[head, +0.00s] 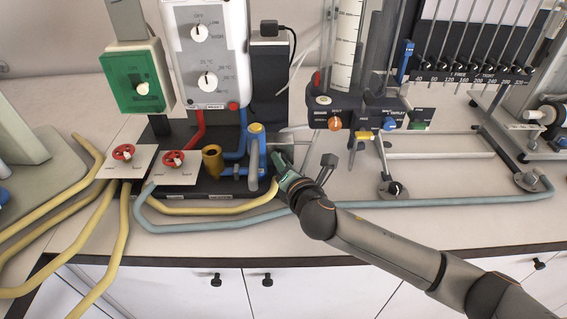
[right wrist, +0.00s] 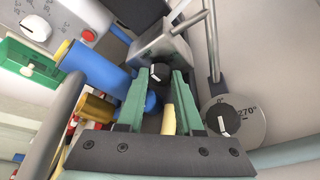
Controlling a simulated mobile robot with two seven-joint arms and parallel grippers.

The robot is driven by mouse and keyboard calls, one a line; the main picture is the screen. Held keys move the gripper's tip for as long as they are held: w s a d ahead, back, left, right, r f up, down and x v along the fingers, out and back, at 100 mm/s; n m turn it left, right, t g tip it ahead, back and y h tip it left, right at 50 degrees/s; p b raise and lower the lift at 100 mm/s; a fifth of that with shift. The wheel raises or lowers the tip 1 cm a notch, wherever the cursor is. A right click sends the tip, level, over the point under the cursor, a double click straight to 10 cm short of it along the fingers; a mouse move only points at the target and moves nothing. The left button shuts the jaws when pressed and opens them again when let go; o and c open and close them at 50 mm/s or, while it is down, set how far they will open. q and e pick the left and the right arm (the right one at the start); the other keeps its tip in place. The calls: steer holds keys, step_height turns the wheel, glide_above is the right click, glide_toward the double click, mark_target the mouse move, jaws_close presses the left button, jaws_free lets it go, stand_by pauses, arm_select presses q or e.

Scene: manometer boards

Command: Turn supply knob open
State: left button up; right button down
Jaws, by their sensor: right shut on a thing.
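My right gripper (head: 281,163) reaches in from the lower right to a small grey block beside the blue cylinder on the black base. In the right wrist view, the two green fingers (right wrist: 160,80) are closed around a small black knob (right wrist: 159,72) with a white pointer mark. The knob sits on the metal block (right wrist: 165,45). In the head view the gripper hides this knob. No label naming it as the supply knob is readable. My left gripper is not in view.
A black knob on a round 270° dial (right wrist: 224,119) is close to the right finger. Red knobs on white plates (head: 123,152) stand left. The blue cylinder (head: 254,150) and brass cup (head: 212,160) are near the gripper. Yellow hoses and a blue hose (head: 450,202) cross the bench.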

steer(key=n+p, duration=0.1)
steer(key=p, duration=0.4)
steer(key=shift+a+r+n+h, duration=0.1)
steer(key=shift+r+n+h, duration=0.3)
steer(key=shift+f+h+p, duration=0.1)
steer(key=shift+h+p, duration=0.2)
steer(key=shift+a+f+n+g+h, duration=0.15)
steer(key=shift+n+h, duration=0.25)
steer(key=shift+n, duration=0.35)
steer(key=shift+a+r+n+g+h, duration=0.15)
steer(key=shift+n+h, duration=0.25)
steer(key=shift+n, duration=0.35)
steer(key=shift+d+f, duration=0.1)
steer(key=c, duration=0.8)
jaws_free()
steer(key=shift+c, duration=0.2)
